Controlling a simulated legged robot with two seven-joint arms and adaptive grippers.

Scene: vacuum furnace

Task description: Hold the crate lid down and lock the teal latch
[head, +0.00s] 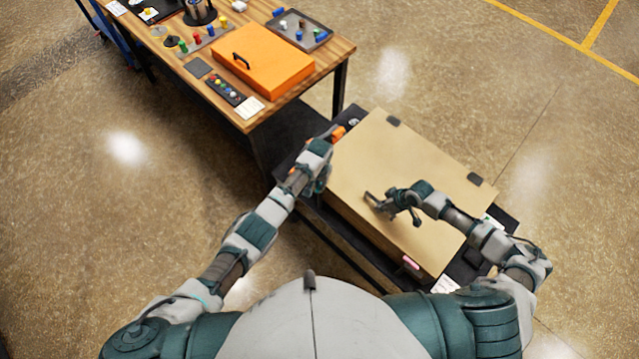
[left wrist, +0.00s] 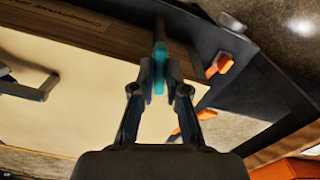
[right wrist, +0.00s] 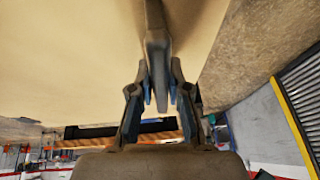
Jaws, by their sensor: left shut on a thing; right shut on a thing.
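The crate (head: 375,222) has a flat tan lid (head: 400,160) that looks closed. My left gripper (head: 320,180) is at the crate's left side, shut on the teal latch (left wrist: 159,70), which stands between the fingertips in the left wrist view. My arm hides the latch in the head view. My right gripper (head: 386,206) is over the lid's near part, shut on a dark grey handle (right wrist: 156,42) on the lid. The fingers partly hide the handle. Printed lettering shows on the crate's wooden side (left wrist: 80,38) in the left wrist view.
The crate stands on a dark bench (head: 285,140). An orange clamp-like part (left wrist: 220,62) is close to the left gripper. A pink part (head: 411,262) is on the crate's near side. A wooden table (head: 240,115) with an orange case (head: 262,62) stands at the upper left.

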